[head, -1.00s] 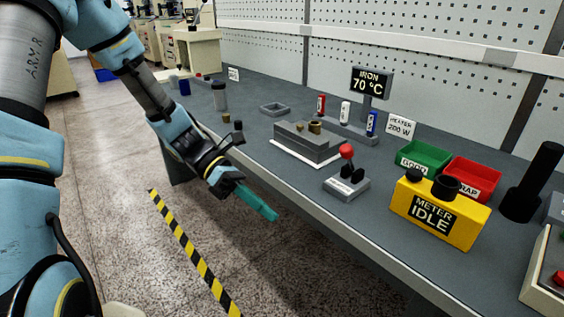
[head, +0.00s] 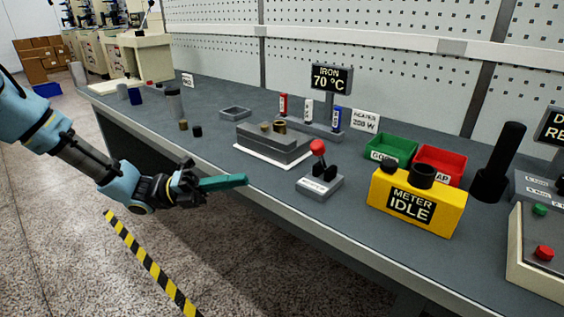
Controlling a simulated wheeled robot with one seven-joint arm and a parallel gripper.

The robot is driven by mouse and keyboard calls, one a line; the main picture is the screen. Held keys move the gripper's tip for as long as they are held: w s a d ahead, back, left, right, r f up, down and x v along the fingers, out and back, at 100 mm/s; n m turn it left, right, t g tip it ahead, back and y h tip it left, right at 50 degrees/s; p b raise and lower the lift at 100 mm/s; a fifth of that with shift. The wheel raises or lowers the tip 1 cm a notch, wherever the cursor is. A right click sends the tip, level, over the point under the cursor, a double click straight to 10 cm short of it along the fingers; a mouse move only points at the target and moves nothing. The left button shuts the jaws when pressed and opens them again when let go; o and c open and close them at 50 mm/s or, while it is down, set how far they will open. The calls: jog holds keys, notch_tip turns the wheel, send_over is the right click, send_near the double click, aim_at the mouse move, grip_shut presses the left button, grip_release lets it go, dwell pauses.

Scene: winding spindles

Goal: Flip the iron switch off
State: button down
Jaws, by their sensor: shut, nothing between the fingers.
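A small grey box with an upright lever and red ball knob (head: 318,148) stands near the table's front edge; the writing on its base is too small to read, so I cannot tell if it is the iron switch. The dark display on a post (head: 331,79) behind it reads "IRON 70 °C". My gripper (head: 244,180) has its teal fingers shut and empty. It points right, at the table's front edge, left of the lever box and apart from it in the picture.
A grey stepped block on a white sheet (head: 250,156) lies behind my fingers. Right of the lever box stand a yellow meter reading "IDLE" (head: 380,195), a green bin (head: 402,144), a red bin (head: 455,158) and a black post (head: 507,150). A "HEATER 200 W" sign (head: 365,121) stands behind.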

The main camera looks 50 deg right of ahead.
jog(key=p, duration=0.2)
send_near(318, 148)
jog(key=s, duration=0.1)
jog(key=s+f, duration=0.1)
jog(key=s, duration=0.2)
jog(key=shift+s+a+f, duration=0.15)
jog(key=shift+s+a, duration=0.2)
jog(key=shift+d+r+p, duration=0.25)
jog(key=shift+d, duration=0.3)
jog(key=shift+d+r+p, duration=0.2)
jog(key=shift+d+r, duration=0.05)
jog(key=shift+d, duration=0.3)
jog(key=shift+s+d+r, duration=0.1)
jog(key=shift+d+r, duration=0.1)
jog(key=shift+d, duration=0.4)
jog(key=shift+r, duration=0.1)
jog(key=shift+d+r+n+t+p, duration=0.2)
jog(key=shift+n+t+p, duration=0.1)
jog(key=shift+p, duration=0.6)
